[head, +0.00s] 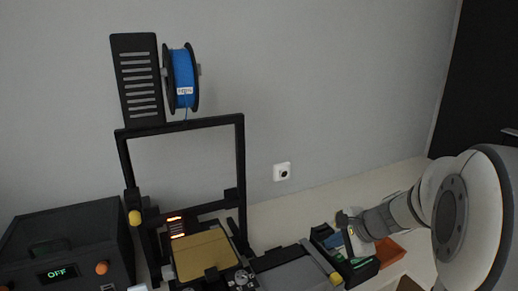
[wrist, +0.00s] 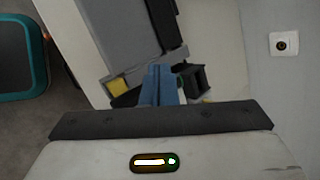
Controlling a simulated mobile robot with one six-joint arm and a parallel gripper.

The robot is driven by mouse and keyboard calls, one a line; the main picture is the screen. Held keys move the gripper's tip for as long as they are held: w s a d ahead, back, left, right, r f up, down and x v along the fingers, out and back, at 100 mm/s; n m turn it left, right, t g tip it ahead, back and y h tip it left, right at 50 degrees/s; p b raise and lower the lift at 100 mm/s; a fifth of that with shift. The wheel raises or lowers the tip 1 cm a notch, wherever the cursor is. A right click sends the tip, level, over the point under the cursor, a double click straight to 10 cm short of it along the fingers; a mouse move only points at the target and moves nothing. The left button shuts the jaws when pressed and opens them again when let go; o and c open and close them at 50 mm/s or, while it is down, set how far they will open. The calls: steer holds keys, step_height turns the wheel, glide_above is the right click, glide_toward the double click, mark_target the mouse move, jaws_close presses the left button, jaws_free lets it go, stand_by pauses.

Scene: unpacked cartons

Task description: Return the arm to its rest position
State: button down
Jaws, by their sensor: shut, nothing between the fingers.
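My arm reaches in from the right in the head view, bent over the bench. Its end hangs above a dark open tray (head: 362,272) holding small items. In the wrist view my gripper (wrist: 158,84) shows as two blue-grey fingers closed together with nothing between them. The exact height of the fingertips above the bench cannot be told.
A 3D printer with a black frame (head: 241,165) and tan bed (head: 203,255) stands left of the tray. A blue spool (head: 183,78) is above it. A dark box reading OFF (head: 65,250) is far left. A wall socket (head: 282,172) also shows in the wrist view (wrist: 284,43).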

steer(key=s+a+r+n+g+h, duration=0.1)
steer(key=s+a+n+h, duration=0.1)
steer(key=s+n, duration=0.6)
steer(key=s+a+r+n+g+h, duration=0.1)
steer(key=s+a+n+h, duration=0.2)
steer(key=s+n, duration=0.4)
steer(key=s+a, duration=0.1)
steer(key=s, duration=0.3)
steer(key=shift+a+n+g, duration=0.25)
steer(key=shift+n+g, duration=0.15)
